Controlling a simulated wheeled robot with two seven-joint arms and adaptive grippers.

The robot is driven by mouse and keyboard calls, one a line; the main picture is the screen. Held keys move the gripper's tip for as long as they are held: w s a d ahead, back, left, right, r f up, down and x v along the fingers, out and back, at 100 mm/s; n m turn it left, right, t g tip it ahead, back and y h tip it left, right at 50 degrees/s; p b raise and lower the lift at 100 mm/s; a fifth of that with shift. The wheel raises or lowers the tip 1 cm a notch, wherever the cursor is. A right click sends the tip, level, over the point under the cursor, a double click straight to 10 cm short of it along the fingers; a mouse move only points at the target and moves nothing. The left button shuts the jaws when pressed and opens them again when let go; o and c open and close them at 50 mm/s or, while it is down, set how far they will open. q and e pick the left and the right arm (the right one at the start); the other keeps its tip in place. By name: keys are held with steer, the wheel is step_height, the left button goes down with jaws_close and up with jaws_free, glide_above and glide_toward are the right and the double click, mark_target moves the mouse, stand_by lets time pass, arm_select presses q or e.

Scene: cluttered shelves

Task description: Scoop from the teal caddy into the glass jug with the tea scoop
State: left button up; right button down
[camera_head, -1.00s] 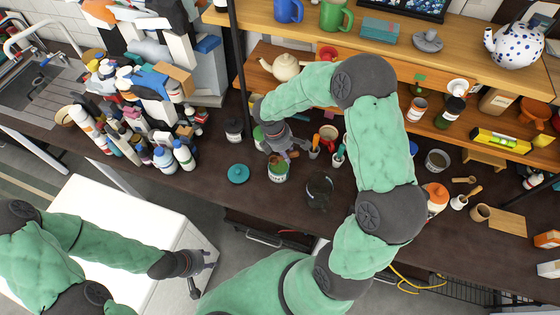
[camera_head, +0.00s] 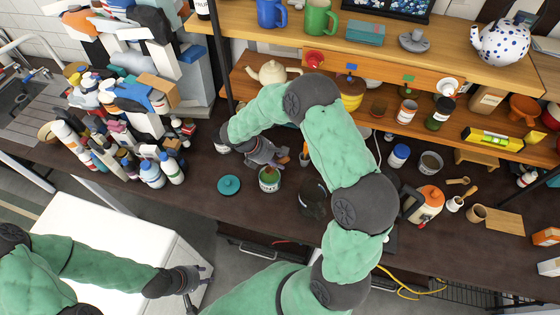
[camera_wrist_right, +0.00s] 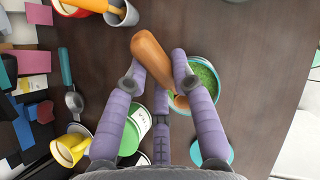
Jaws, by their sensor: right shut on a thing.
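The teal caddy (camera_head: 269,187) stands open on the dark counter with green contents; its teal rim (camera_wrist_right: 217,78) shows in the right wrist view. My right gripper (camera_head: 275,160) is just above and behind it, shut on the tea scoop's orange-brown wooden handle (camera_wrist_right: 148,50). The scoop's lower end overlaps the caddy's edge in the wrist view; I cannot tell whether it is inside. The dark transparent glass jug (camera_head: 313,200) stands right of the caddy, partly lost against the counter. My left gripper (camera_head: 202,284) is open and empty beside the white block.
A teal lid (camera_head: 229,185) lies left of the caddy. A green-and-white can (camera_wrist_right: 135,128) and a yellow mug (camera_wrist_right: 68,150) are near my fingers. Bottles crowd the left; an orange-lidded kettle (camera_head: 427,205) stands right. Shelves rise behind. Counter in front of the caddy is clear.

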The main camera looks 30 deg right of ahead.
mark_target(270, 167)
steer(key=shift+w+a+f+h+b, duration=0.15)
steer(key=shift+a+f+h+b, duration=0.1)
steer(key=shift+f+h+b, duration=0.35)
steer(key=shift+w+a+f+b, duration=0.1)
steer(key=shift+a+f+b, duration=0.1)
steer(key=shift+f+b, duration=0.5)
steer(key=shift+a+f+b, duration=0.15)
steer(key=shift+f+b, duration=0.15)
steer(key=shift+f, duration=0.8)
steer(key=shift+y, duration=0.5)
